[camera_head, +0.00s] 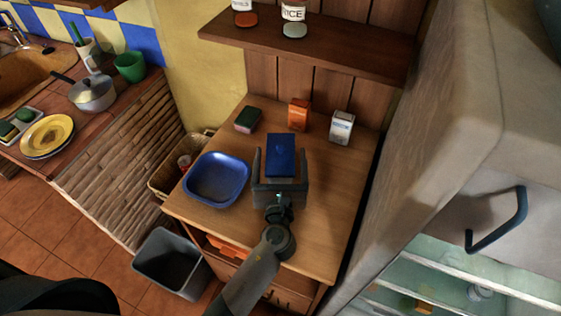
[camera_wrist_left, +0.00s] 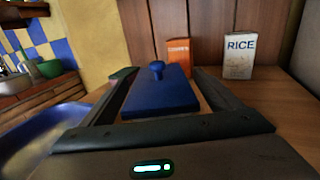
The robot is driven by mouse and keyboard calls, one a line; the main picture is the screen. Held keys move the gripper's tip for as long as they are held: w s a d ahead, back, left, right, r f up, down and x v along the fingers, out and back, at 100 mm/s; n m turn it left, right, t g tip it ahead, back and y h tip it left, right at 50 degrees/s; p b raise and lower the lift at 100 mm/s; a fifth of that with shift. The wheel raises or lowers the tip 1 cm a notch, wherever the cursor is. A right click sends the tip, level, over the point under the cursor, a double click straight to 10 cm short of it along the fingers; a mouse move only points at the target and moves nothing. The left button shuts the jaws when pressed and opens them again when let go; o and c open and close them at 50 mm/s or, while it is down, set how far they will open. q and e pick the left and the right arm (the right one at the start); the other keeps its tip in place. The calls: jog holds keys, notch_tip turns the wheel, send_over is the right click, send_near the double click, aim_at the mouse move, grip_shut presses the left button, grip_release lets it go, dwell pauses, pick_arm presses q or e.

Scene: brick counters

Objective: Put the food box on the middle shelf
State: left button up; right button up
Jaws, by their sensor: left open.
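A blue lidded box (camera_head: 281,150) with a round knob stands on the wooden counter (camera_head: 325,225); it also shows in the left wrist view (camera_wrist_left: 160,97). My left gripper (camera_head: 280,157) is open, with one finger on each side of the blue box. I cannot tell whether the fingers touch it. An orange box (camera_head: 298,114) and a white rice box (camera_head: 341,127) stand behind it, near the wooden wall. A wooden shelf (camera_head: 330,48) above holds jars. My right gripper is not in view.
A blue basin (camera_head: 216,179) stands left of the gripper, and a dark green block (camera_head: 248,119) lies behind it. A grey bin (camera_head: 171,264) stands on the floor. At the right is a fridge (camera_head: 440,120) with glass shelves (camera_head: 445,275).

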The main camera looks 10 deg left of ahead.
aim_at(280, 156)
pick_arm(q)
jog(key=shift+c, duration=0.3)
jog(key=c, duration=1.2)
jog(key=shift+r, duration=0.1)
jog(key=shift+r, duration=0.6)
notch_tip(280, 156, up, 8)
jog(key=shift+f+p, duration=0.25)
jog(key=shift+p, duration=0.5)
jog(key=shift+r, duration=0.6)
